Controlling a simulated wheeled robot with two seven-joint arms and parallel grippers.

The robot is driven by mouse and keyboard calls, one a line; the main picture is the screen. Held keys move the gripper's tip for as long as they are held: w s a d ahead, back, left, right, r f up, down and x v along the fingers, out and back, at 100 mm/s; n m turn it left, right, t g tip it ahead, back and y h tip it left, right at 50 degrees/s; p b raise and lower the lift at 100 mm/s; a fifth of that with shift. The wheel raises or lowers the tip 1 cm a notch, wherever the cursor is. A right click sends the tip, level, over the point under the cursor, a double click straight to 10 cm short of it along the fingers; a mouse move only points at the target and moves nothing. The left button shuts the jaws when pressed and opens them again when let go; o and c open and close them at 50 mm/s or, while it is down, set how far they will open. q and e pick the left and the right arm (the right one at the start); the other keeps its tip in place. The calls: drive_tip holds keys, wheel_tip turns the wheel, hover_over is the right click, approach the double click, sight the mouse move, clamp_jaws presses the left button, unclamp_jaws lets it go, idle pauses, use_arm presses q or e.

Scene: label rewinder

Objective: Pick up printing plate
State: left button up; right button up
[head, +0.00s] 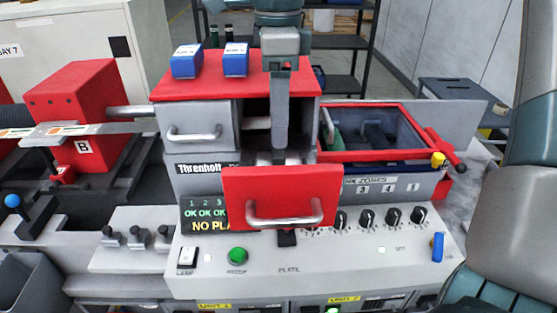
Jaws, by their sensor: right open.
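I cannot clearly make out a printing plate. A red drawer front (283,190) with a metal handle is pulled out at the middle of the machine, with a dark opening behind and above it. My right gripper (281,148) comes down from the top centre, its finger pointing into that space just behind the drawer front. The gripper is open; its fingers line up one behind the other, and its tips are close to pale parts in the opening. Whether it touches anything is hidden. My left gripper is not in view.
Two blue boxes (187,61) (236,59) lie on the red top. The display (207,215) is partly covered by the drawer front. A control panel (320,260) with knobs lies in front.

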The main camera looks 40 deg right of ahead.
drive_tip(key=shift+f, duration=0.35)
drive_tip(key=shift+s+a+f+p, duration=0.15)
drive_tip(key=shift+f+p, duration=0.25)
drive_tip(key=shift+p, duration=0.2)
wheel_tip(320, 180, down, 4)
drive_tip(key=shift+s+r+p, duration=0.1)
drive_tip(key=shift+r+p, duration=0.1)
drive_tip(key=shift+p, duration=0.85)
drive_tip(key=shift+f, duration=0.4)
drive_tip(key=c, duration=1.3)
